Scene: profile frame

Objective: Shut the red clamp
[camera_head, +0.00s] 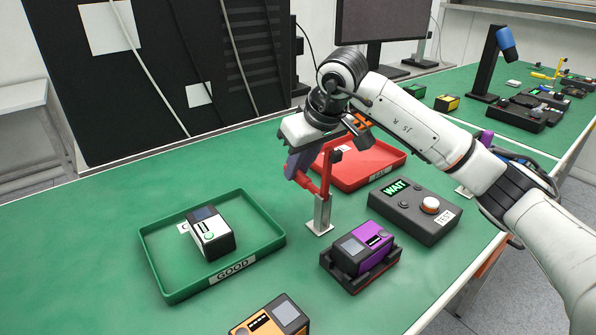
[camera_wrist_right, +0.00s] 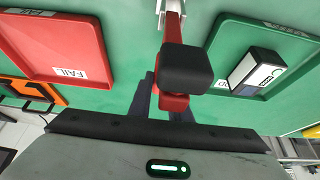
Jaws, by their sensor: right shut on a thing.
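The red clamp (camera_head: 326,172) stands on a grey metal post (camera_head: 321,212) in the middle of the green table. Its red arm points up, with a dark tip on its right side, and a red part reaches left to the gripper. In the right wrist view the red clamp (camera_wrist_right: 172,28) runs down from the top to a black block (camera_wrist_right: 185,68). My right gripper (camera_head: 298,170) is shut on the red clamp; its dark fingers show in the wrist view (camera_wrist_right: 165,103), partly hidden behind the clamp. My left gripper is not in view.
A purple device (camera_head: 366,246) sits in a black cradle (camera_head: 378,272) just right of the post. A grey WAIT/TEST box (camera_head: 415,214) is behind it. The green GOOD tray (camera_head: 163,284) holds a white device (camera_head: 211,236); the red FAIL tray (camera_head: 378,178) is behind. An orange device (camera_head: 270,320) is in front.

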